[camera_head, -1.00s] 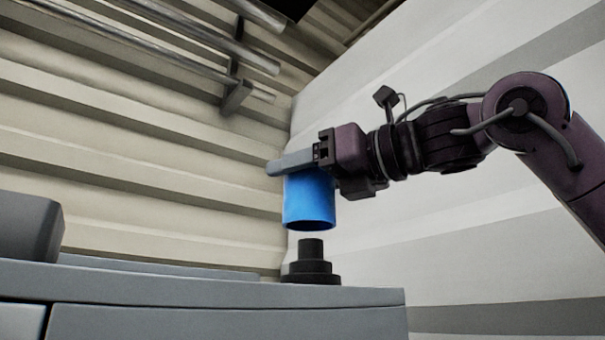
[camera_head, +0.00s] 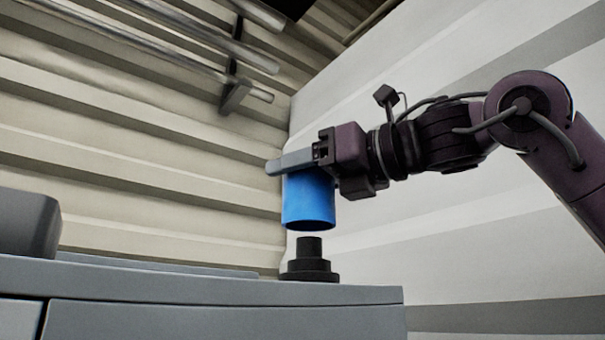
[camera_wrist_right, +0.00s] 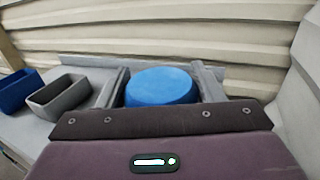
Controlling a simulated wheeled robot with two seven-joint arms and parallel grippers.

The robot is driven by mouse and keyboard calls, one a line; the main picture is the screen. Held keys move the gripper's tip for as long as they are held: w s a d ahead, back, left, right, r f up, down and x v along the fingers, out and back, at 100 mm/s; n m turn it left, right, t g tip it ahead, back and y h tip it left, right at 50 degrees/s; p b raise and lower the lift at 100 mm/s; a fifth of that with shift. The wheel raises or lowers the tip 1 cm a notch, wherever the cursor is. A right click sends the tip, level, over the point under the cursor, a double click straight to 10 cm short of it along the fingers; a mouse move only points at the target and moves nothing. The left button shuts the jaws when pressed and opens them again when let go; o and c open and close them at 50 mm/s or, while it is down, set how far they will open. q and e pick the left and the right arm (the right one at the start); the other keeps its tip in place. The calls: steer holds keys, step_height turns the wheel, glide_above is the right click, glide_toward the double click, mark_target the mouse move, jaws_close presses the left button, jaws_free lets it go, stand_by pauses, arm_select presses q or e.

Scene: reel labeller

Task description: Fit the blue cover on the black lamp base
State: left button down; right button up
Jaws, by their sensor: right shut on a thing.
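The blue cover (camera_head: 308,202) is an upright cylinder with its open end down. My right gripper (camera_head: 290,163) is shut on its upper part and holds it in the air. In the right wrist view the cover's round top (camera_wrist_right: 162,86) sits between the two grey fingers. The black lamp base (camera_head: 309,262) is a stepped round piece standing on the grey cabinet near its right end. The cover hangs just above the base, roughly in line with it, with a small gap between. In the right wrist view the base is hidden. My left gripper is not in view.
The grey cabinet top (camera_head: 180,284) runs along the bottom. A grey bin (camera_head: 28,222) stands at its left; the right wrist view shows a grey bin (camera_wrist_right: 62,98) and a blue bin (camera_wrist_right: 17,90) there. Metal pipes (camera_head: 180,35) run along the corrugated wall above.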

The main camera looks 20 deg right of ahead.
mark_target(334, 207)
steer(key=shift+f+b, duration=1.9)
steer(key=shift+f, duration=0.65)
steer(key=o, duration=1)
steer(key=shift+o, duration=0.2)
steer(key=shift+s+d, duration=0.2)
steer(key=shift+s, duration=0.05)
steer(key=b+v, duration=0.2)
steer(key=v, duration=0.5)
steer(key=shift+s+d, duration=0.15)
